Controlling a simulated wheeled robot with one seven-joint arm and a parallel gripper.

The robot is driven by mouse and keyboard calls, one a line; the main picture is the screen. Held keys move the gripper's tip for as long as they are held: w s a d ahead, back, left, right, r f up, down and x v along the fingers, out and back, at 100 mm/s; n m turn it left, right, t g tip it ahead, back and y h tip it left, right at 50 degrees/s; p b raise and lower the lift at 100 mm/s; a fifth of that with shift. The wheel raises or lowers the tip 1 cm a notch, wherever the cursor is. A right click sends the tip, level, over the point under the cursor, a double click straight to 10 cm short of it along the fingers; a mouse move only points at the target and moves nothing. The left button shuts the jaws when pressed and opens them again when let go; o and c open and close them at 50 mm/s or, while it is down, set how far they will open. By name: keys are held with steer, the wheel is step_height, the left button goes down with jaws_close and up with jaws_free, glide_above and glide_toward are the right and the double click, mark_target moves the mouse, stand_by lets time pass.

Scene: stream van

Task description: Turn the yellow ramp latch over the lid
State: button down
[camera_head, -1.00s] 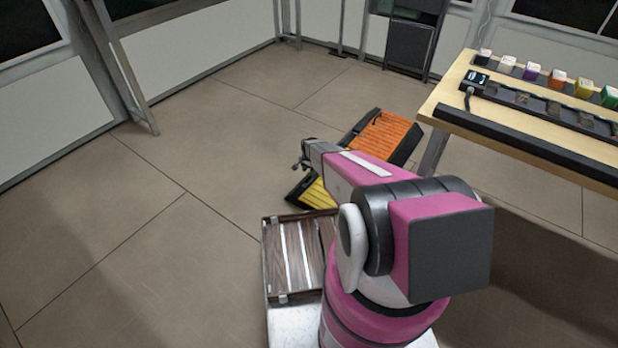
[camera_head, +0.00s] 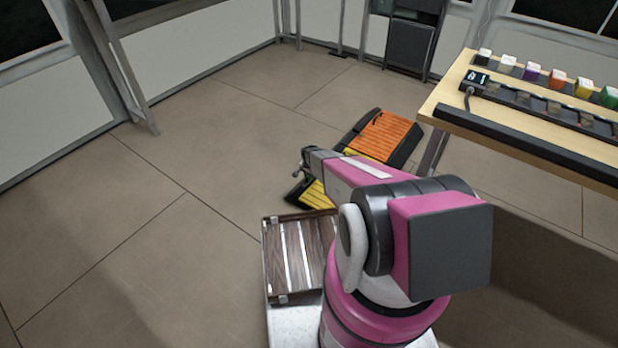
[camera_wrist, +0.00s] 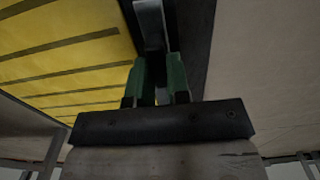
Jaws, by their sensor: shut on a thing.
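The yellow ramp panel (camera_head: 317,194) lies on the floor beyond my arm, in a dark frame, and is partly hidden by the arm. Its yellow ribbed face fills the upper left of the wrist view (camera_wrist: 60,50). A grey metal latch (camera_wrist: 150,22) stands at the dark edge of the yellow panel. My gripper's green fingers (camera_wrist: 160,85) are shut on the latch's near end. In the head view my arm's end is over the yellow panel's upper left side, and the fingertips and latch are not clear there.
An orange ribbed panel (camera_head: 384,137) adjoins the yellow one, to its upper right. A wooden table (camera_head: 445,105) with coloured blocks stands at the right. A brown slatted tray (camera_head: 290,255) sits beside my arm's base. The floor at the left is clear.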

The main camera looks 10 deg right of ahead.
steer(key=n, duration=0.4)
steer(key=shift+s+d+n, duration=0.1)
steer(key=shift+n, duration=0.3)
steer(key=n, duration=0.4)
steer(key=shift+d+n, duration=0.15)
steer(key=shift+n, duration=0.15)
steer(key=n, duration=0.4)
steer(key=shift+d+n, duration=0.1)
steer(key=shift+n, duration=0.2)
steer(key=shift+d+n, duration=0.1)
steer(key=shift+n, duration=1.8)
steer(key=c, duration=1.1)
jaws_free()
